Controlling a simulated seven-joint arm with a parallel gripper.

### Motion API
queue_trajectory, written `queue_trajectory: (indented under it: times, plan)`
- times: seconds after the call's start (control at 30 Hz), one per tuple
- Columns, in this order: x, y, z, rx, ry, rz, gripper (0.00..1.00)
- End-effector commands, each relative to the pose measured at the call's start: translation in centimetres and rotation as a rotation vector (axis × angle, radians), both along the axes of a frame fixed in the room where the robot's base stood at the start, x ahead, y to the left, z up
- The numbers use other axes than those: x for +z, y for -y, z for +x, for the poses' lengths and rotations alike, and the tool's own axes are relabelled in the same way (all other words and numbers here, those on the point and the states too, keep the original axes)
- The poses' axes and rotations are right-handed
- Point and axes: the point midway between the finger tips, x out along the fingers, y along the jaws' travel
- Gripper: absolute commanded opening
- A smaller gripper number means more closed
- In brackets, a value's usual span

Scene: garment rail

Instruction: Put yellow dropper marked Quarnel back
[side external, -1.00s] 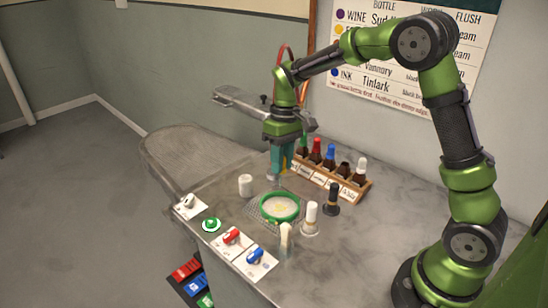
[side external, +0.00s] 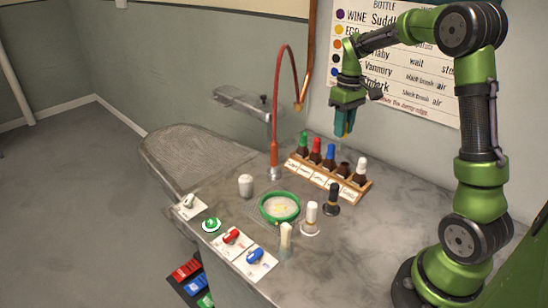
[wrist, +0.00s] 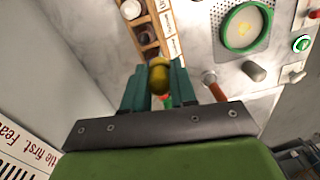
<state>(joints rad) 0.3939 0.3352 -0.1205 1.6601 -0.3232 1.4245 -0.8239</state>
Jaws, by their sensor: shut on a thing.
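My gripper (side external: 344,124) is shut on the yellow dropper (wrist: 158,76), whose rounded bulb shows between the fingers in the wrist view. The gripper is raised above and behind the wooden rack (side external: 297,165), apart from it. In the side view the fingers hide most of the dropper. The rack holds a row of brown bottles with green, red, blue and white tops. One open bottle (side external: 343,170) has no dropper and stands between the blue-topped and white-topped bottles. The rack's label cards are too small to read surely.
A green-rimmed dish (side external: 296,213) sits in front of the rack. A red-hosed steam pipe (side external: 274,150) rises left of the rack. A wall chart (side external: 425,80) hangs behind.

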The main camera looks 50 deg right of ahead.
Motion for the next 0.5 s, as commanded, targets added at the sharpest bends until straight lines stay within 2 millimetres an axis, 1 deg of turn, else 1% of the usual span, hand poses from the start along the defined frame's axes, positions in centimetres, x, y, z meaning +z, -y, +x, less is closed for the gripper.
queue_trajectory:
  times: [0.03,0.1,0.2,0.37,0.5]
  plan:
    - [0.4,1.1,-0.8,0.014,0.007,-0.009,0.0]
    - [0.5,1.8,-1.3,0.066,0.013,-0.028,0.0]
    - [0.3,1.9,-1.4,0.128,0.027,-0.052,0.0]
    - [-0.5,1.9,-1.4,0.127,0.029,-0.059,0.0]
    - [-1.7,1.9,-1.4,0.127,0.028,-0.059,0.0]
